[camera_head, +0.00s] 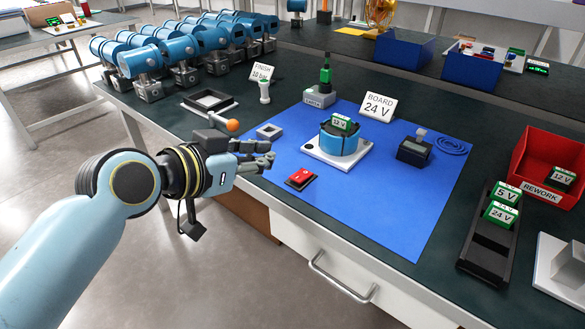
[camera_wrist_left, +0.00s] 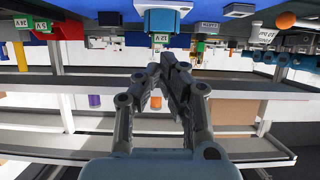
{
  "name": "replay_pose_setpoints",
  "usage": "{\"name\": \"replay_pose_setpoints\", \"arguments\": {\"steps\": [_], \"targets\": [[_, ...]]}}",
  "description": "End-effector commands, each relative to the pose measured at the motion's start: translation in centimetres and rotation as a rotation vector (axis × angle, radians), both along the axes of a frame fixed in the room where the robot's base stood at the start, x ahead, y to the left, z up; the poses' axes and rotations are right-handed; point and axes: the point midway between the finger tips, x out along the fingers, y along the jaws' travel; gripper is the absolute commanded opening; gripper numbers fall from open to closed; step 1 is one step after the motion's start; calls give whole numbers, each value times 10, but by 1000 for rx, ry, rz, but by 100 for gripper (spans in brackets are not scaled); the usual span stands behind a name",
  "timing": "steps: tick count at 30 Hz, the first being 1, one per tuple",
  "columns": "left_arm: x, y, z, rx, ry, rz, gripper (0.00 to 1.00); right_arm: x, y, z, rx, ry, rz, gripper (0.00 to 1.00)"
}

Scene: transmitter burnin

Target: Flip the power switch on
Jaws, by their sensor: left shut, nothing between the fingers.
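The power switch (camera_head: 300,178) is a red rocker in a black base, lying on the blue mat (camera_head: 398,212) near the bench's front edge. My left gripper (camera_head: 272,160) comes in from the left, its fingers shut and empty. In the head view its fingertips appear just above and left of the switch, apart from it. The left wrist view looks upside down past the fingers (camera_wrist_left: 164,68); I cannot make out the switch there. A blue transmitter housing (camera_head: 338,144) with a 12 V board on top stands on a white base behind the switch. My right gripper is not in view.
A "BOARD 24 V" sign (camera_head: 378,107) and a small dark meter (camera_head: 414,149) stand beyond the housing. A red rework bin (camera_head: 542,150) and a black tray (camera_head: 487,252) with 5 V and 24 V boards are at the right.

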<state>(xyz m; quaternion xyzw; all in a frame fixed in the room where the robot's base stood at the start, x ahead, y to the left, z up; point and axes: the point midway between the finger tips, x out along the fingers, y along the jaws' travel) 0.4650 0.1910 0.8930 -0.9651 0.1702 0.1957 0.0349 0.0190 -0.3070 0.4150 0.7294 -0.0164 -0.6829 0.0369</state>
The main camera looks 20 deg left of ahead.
Motion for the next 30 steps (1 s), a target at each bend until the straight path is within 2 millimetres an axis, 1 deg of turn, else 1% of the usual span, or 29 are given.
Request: {"name": "replay_pose_setpoints", "arguments": {"steps": [5,8,11,18,22,24,27,30], "targets": [[2,0,-1,0,0,1,0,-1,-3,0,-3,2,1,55],[10,-3,-5,-1,0,2,0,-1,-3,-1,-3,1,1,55],[23,-8,-10,-3,0,1,0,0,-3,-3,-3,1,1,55],[68,-25,-31,-2,0,1,0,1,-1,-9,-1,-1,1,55],[90,-33,-41,-1,0,0,0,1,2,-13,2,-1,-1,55],[85,-31,-57,0,6,1,0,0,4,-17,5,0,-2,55],[83,-30,-69,0,4,1,0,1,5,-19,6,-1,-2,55],[81,-29,-76,1,3,1,0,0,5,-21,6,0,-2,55]]}}
